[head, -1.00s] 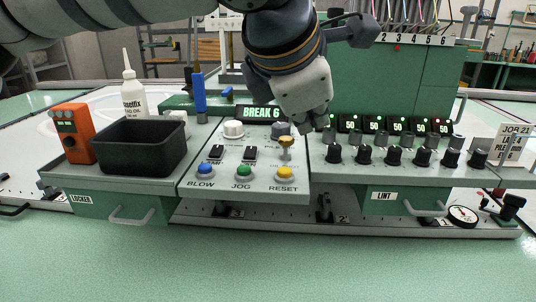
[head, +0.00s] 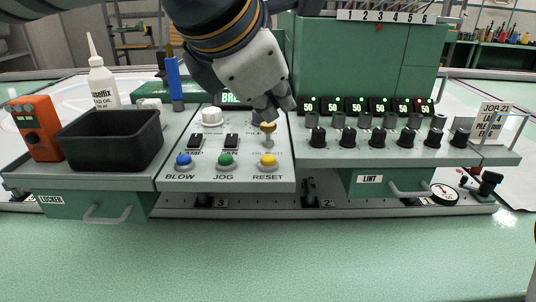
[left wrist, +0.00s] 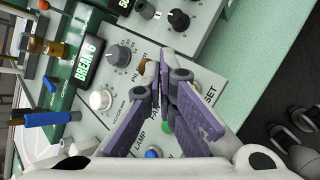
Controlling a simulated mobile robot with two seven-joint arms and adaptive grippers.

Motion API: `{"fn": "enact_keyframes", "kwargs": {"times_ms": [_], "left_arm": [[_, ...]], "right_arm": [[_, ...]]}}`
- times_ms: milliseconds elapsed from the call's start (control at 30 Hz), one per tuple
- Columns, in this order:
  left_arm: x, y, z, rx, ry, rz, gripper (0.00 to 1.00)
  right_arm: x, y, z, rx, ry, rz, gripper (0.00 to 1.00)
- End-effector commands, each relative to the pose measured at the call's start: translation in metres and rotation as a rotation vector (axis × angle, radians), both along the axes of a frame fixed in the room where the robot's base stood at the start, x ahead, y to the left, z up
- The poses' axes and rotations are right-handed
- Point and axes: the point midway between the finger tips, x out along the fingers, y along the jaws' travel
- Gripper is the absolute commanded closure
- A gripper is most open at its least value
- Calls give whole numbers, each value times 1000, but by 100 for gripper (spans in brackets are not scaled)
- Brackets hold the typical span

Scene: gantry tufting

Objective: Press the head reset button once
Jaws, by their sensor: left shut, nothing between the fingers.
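The yellow RESET button (head: 267,160) sits at the front right of the sloped control panel (head: 215,180), with a blue BLOW button (head: 183,160) and a green JOG button (head: 225,160) to its left. My left gripper (head: 277,112) is over the panel's back right part, above and behind the RESET button and close to a brass-coloured switch (head: 268,127). In the left wrist view its purple fingers (left wrist: 165,62) are shut with nothing between them. There the RESET label partly shows beside a finger, and the button itself is hidden. My right gripper is not in view.
A black bin (head: 110,140), an orange device (head: 33,128) and a white bottle (head: 103,85) stand left of the panel. A row of black knobs (head: 377,137) lies to its right. The green surface in front (head: 270,255) is clear.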

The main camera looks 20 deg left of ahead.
Motion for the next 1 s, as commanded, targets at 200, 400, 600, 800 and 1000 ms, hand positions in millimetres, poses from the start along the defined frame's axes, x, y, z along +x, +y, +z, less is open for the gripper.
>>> {"fn": "enact_keyframes", "kwargs": {"times_ms": [200, 400, 600, 800, 1000], "left_arm": [[0, 0, -28, 1, 0, -1, 100], [0, 0, -39, -2, 0, -2, 100], [0, 0, -41, -1, -1, -2, 100], [0, 0, -40, -1, -1, -2, 100], [0, 0, -40, -1, -1, -2, 100]], "right_arm": [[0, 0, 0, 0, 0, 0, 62], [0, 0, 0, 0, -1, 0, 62], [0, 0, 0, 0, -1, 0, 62], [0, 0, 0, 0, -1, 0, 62], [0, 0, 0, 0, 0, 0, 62]]}}
